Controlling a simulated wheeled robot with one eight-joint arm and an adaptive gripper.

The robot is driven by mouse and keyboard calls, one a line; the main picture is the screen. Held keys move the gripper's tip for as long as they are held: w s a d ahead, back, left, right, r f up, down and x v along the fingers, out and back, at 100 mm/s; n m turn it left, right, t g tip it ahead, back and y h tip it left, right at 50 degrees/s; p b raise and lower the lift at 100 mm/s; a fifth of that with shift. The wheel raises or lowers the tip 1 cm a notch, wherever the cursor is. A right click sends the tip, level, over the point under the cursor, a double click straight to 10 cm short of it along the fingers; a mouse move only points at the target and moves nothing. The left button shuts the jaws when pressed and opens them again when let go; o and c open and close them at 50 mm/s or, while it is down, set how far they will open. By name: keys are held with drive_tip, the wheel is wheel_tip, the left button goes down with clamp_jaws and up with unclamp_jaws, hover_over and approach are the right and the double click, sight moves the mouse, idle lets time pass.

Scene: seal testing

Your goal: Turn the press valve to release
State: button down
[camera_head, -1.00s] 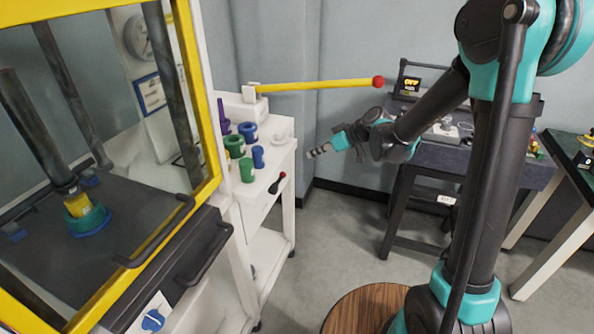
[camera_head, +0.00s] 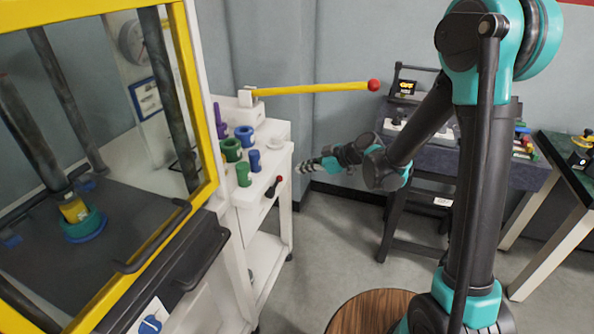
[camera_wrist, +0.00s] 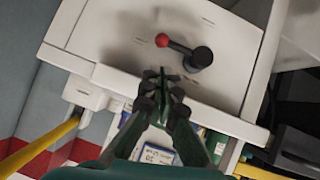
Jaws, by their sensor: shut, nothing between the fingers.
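A small black lever with a red ball end (camera_head: 274,186) is mounted on the front face of the white cart (camera_head: 274,228). It also shows in the wrist view (camera_wrist: 187,51), with its round black hub at the right and the red ball at the left. I take it to be the valve, though no label shows. My gripper (camera_head: 300,167) is to the right of the lever in the head view, apart from it. In the wrist view, my gripper (camera_wrist: 163,76) has its fingers together and empty, with the lever beyond the tips.
A long yellow handle with a red ball (camera_head: 320,88) reaches out above the cart. Green, blue and purple parts (camera_head: 243,172) stand on the cart top. The yellow-framed press (camera_head: 208,150) is at the left, with a blue knob (camera_head: 150,324) below. Open floor lies right of the cart.

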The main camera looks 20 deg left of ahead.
drive_tip(key=x, duration=0.8)
drive_tip(key=shift+a+f, duration=0.25)
drive_tip(key=shift+a, duration=0.05)
drive_tip(key=shift+w, duration=0.1)
drive_tip(key=shift+f, duration=0.2)
